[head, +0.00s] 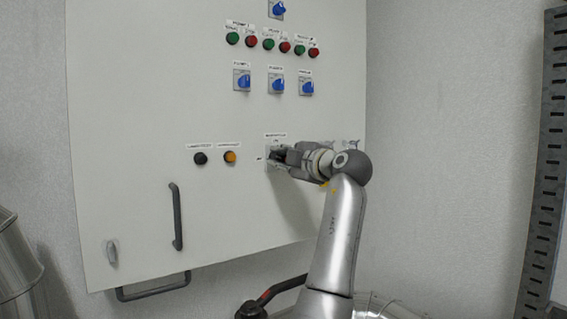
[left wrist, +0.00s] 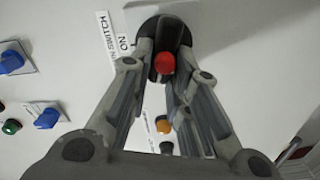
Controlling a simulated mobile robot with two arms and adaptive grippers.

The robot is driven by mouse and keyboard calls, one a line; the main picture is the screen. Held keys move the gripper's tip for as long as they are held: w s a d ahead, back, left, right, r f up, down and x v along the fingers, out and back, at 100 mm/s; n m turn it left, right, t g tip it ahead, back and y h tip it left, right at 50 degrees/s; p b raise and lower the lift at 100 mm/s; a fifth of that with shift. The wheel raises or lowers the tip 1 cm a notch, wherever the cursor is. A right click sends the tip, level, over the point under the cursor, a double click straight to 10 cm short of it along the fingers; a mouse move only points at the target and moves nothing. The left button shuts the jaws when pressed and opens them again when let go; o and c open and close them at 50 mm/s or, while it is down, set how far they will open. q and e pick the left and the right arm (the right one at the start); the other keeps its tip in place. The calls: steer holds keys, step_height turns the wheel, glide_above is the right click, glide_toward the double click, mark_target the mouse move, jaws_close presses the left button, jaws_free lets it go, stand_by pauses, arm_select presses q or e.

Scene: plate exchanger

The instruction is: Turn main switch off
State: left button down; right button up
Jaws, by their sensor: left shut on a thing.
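The main switch is a black rotary knob with a red end, seen in the left wrist view (left wrist: 165,62). My left gripper (head: 279,156) is at the main switch plate (head: 271,163) on the cabinet door. In the left wrist view the two fingers (left wrist: 165,70) are on either side of the knob and closed on it. In the head view the gripper covers most of the knob, so I cannot tell its exact angle. My right gripper is out of view.
The white cabinet door (head: 130,120) carries a black button (head: 200,158) and an orange button (head: 230,157) left of the switch. Blue selector knobs (head: 276,84) and red and green buttons sit above. A dark door handle (head: 177,217) protrudes at lower left. A perforated metal post (head: 545,170) stands at right.

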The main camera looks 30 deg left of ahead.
arm_select(q)
steer(key=shift+f+n+b, duration=0.25)
steer(key=shift+n+b, duration=0.15)
steer(key=shift+n, duration=1.3)
steer(key=c, duration=1.4)
jaws_free()
steer(key=shift+o, duration=0.2)
steer(key=shift+s, duration=0.1)
steer(key=v, duration=1.2)
steer(key=shift+f, duration=0.1)
